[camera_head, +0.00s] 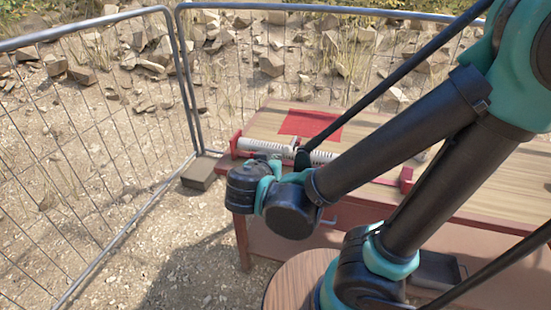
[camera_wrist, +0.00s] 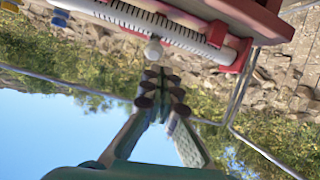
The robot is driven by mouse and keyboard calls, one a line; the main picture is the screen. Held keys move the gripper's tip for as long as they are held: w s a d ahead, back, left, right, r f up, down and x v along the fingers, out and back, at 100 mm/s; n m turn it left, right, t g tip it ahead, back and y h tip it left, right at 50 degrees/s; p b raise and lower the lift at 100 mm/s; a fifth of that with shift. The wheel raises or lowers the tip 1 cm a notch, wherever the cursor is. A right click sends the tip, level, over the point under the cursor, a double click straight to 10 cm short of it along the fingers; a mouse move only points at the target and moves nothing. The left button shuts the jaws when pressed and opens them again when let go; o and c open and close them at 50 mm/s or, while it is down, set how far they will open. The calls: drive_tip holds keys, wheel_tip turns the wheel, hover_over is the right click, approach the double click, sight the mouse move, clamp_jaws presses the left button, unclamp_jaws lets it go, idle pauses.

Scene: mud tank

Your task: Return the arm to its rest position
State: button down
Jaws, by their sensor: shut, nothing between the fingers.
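My arm reaches from the right across the head view, its wrist in front of the left end of a wooden workbench (camera_head: 440,188). My gripper (camera_wrist: 162,88) shows in the wrist view with its dark fingertips together and nothing between them. In the head view the fingers are mostly hidden by my wrist. A white ribbed cylinder (camera_head: 262,146) lies in a red frame along the bench edge. It also shows in the wrist view (camera_wrist: 150,20), close beyond the fingertips, with a pale round knob (camera_wrist: 153,49). I cannot tell whether the fingertips touch the knob.
A red square (camera_head: 310,124) lies on the bench top. Metal mesh fencing (camera_head: 90,150) stands left of and behind the bench, with a dark block (camera_head: 200,173) at its corner foot. Stony ground (camera_head: 165,235) is clear at the left. Small blue (camera_wrist: 60,18) and yellow (camera_wrist: 10,6) parts show in the wrist view.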

drive_tip(key=s+d+f+g+y, duration=0.1)
drive_tip(key=d+f+g, duration=0.3)
drive_tip(key=d+f, duration=0.3)
drive_tip(key=s+d+f+n+g+y, duration=0.1)
drive_tip(key=d+f+g, duration=0.3)
drive_tip(key=d, duration=0.7)
wheel_tip(320, 180, down, 3)
drive_tip(key=shift+s+d+r+n+g+y, duration=0.15)
drive_tip(key=shift+s+d+n+g+y, duration=0.2)
drive_tip(key=shift+s+y, duration=0.4)
